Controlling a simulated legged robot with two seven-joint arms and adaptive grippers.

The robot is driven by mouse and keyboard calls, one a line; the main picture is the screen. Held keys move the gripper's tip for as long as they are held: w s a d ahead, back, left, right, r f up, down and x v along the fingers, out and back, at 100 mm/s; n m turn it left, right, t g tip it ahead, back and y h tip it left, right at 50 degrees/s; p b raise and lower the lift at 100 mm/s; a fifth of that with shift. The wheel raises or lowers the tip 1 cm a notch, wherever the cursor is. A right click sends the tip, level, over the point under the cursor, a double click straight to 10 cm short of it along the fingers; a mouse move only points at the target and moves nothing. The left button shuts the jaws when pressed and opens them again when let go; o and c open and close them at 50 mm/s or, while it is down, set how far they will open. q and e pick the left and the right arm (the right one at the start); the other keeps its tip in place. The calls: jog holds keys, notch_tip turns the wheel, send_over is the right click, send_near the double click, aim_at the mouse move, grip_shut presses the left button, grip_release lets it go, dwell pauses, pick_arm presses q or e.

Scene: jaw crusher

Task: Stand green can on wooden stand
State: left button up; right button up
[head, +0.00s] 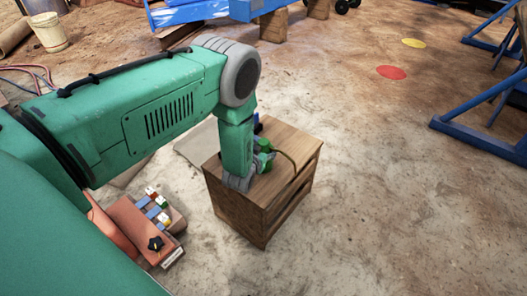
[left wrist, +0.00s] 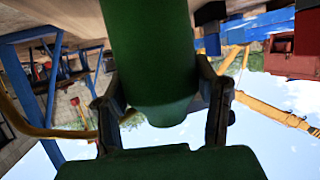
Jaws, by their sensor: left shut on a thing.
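The wooden stand (head: 296,146) is a small brown crate-like block with slatted sides, standing on the floor at the picture's centre. My left gripper (head: 252,174) is over its top, near the left side. The green can (head: 264,153) shows at the gripper, partly hidden by my wrist and fingers. In the left wrist view the green can (left wrist: 150,60) fills the top middle, between the two dark fingers of my left gripper (left wrist: 165,105), which is shut on it. Whether the can's base touches the stand cannot be told. My right gripper is not in view.
A reddish control box (head: 140,228) with coloured switches stands left of the stand. Blue steel frames (head: 470,135) are at the right. A red disc (head: 391,73) and a yellow disc (head: 413,43) lie on the floor. The floor right of the stand is clear.

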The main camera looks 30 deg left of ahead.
pick_arm(q)
jog(key=shift+f, duration=0.1)
jog(key=o, duration=1.4)
jog(key=shift+d, duration=0.1)
jog(key=shift+o, duration=0.2)
jog(key=shift+r, duration=0.25)
jog(key=s+d+r+m+g+h+p, duration=0.1)
jog(key=s+d+r+g, duration=0.1)
jog(key=s, duration=1.1)
jog(key=s+d+r+m+g+h+p, duration=0.1)
jog(key=s+d+g, duration=0.3)
jog(key=s, duration=0.9)
jog(key=s+d+r+m+g+h+p, duration=0.1)
jog(key=s+d+r+g+p, duration=0.2)
jog(key=s, duration=1)
jog(key=g, duration=0.3)
jog(key=shift+s+d, duration=0.15)
